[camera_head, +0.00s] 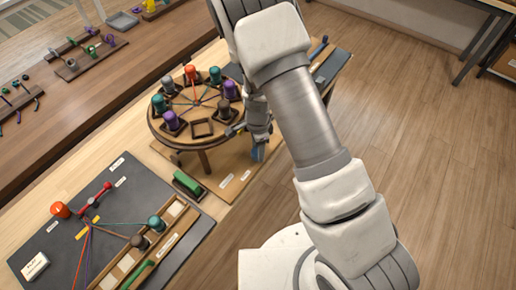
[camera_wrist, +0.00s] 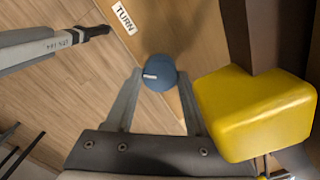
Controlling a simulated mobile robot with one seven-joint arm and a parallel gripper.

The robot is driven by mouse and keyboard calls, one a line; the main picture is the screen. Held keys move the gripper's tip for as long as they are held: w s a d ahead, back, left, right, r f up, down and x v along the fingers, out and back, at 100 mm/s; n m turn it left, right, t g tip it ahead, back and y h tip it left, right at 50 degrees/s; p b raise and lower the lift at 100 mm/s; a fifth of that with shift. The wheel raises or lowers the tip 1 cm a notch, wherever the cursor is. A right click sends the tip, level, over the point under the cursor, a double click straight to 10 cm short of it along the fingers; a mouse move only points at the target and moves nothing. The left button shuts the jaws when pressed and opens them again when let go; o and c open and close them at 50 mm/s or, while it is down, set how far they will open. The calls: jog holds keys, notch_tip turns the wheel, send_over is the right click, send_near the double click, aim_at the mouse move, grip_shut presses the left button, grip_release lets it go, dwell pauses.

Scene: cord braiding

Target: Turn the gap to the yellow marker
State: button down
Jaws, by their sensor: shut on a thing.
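A round wooden braiding stand (camera_head: 156,128) holds several coloured bobbins around its rim, with cords meeting at the centre. An empty square holder, the gap (camera_head: 202,128), is at its front, between a purple bobbin (camera_head: 172,121) and a brown one (camera_head: 224,107). My gripper (camera_wrist: 158,88) is at the stand's right side, shut on a blue round-topped handle (camera_wrist: 158,73). A blue part also shows below the gripper in the head view (camera_head: 258,152). A large yellow block, apparently the yellow marker (camera_wrist: 258,112), is close to the right finger; I cannot make it out in the head view.
A "TURN" label (camera_wrist: 125,17) lies on the wood beside the blue handle. A green piece in a dark tray (camera_head: 188,184) is in front of the stand. A dark board (camera_head: 60,230) with bobbins and cords is at the lower left. Open floor lies to the right.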

jog(key=n+b, duration=0.1)
jog(key=n, duration=0.2)
jog(key=shift+w+f+b, duration=0.1)
jog(key=shift+b, duration=0.25)
jog(key=shift+n+b, duration=0.7)
jog(key=shift+n, duration=1.1)
jog(key=shift+c, duration=1.3)
grip_release()
